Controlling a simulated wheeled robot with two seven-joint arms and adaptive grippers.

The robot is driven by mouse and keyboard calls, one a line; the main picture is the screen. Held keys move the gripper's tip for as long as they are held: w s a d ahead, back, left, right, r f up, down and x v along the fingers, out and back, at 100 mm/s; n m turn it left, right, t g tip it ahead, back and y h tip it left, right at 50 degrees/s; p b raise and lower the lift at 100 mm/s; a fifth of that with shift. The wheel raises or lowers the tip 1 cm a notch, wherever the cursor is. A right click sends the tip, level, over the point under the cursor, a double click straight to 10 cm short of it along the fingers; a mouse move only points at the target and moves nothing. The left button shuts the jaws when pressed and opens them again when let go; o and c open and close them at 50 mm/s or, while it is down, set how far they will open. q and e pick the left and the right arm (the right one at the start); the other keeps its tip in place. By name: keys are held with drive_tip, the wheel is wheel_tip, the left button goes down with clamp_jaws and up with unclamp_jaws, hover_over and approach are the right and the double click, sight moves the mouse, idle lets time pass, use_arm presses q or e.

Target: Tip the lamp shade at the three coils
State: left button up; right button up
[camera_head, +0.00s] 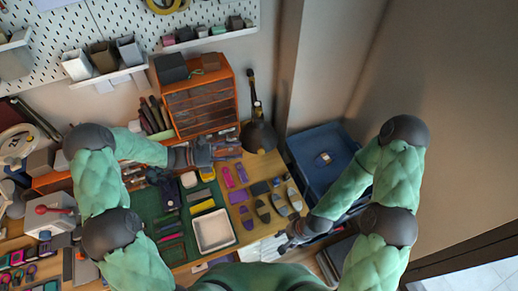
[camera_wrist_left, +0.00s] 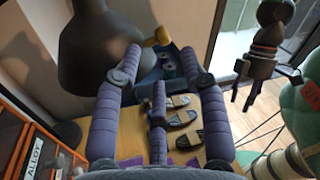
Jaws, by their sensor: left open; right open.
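The black lamp shade (camera_head: 259,138) hangs from a thin dark stem beside the orange drawer unit. It also shows large in the left wrist view (camera_wrist_left: 95,45), beyond my left finger. My left gripper (camera_head: 213,153) is left of the shade in the head view. In the left wrist view its fingers (camera_wrist_left: 160,55) are spread, with nothing between them; I cannot tell whether one touches the shade. Three dark-and-tan flat pieces (camera_head: 280,204) lie in a row at the table's right; I cannot tell if they are the coils. My right gripper (camera_head: 290,238) is open near the front right edge.
The orange drawer unit (camera_head: 198,103) stands behind my left gripper. A blue bin (camera_head: 318,160) is right of the table. A white tray (camera_head: 212,231) sits on the green mat (camera_head: 178,253). Purple and pink pieces (camera_head: 238,196) lie between the mat and the tan pieces.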

sight(260, 151)
use_arm(q)
drive_tip(key=d, duration=0.6)
drive_tip(key=w+d, duration=0.1)
drive_tip(key=d, duration=0.2)
